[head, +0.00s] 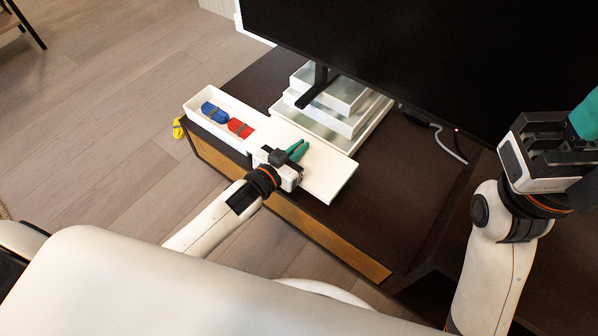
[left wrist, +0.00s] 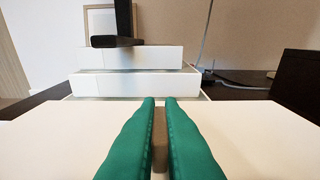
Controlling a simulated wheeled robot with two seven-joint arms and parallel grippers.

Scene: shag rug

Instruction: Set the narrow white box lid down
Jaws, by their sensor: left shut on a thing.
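The narrow white box lid (head: 328,172) is a flat white panel at the right end of the narrow white box (head: 232,140), over the dark cabinet top. It fills the lower part of the left wrist view (left wrist: 250,130). My left gripper (head: 298,149), with green fingers, is shut on the lid by a brownish grip piece (left wrist: 159,140) between the fingertips. I cannot tell whether the lid touches the cabinet. The open box holds a blue item (head: 215,113) and a red item (head: 240,128). My right gripper (head: 585,115) is cut off at the right edge.
Stacked white boxes (head: 335,110) stand just behind the lid, under a large black screen (head: 430,50). A yellow item (head: 178,129) hangs at the cabinet's left corner. Dark cabinet top (head: 395,190) is clear right of the lid. A cable (head: 450,145) lies behind.

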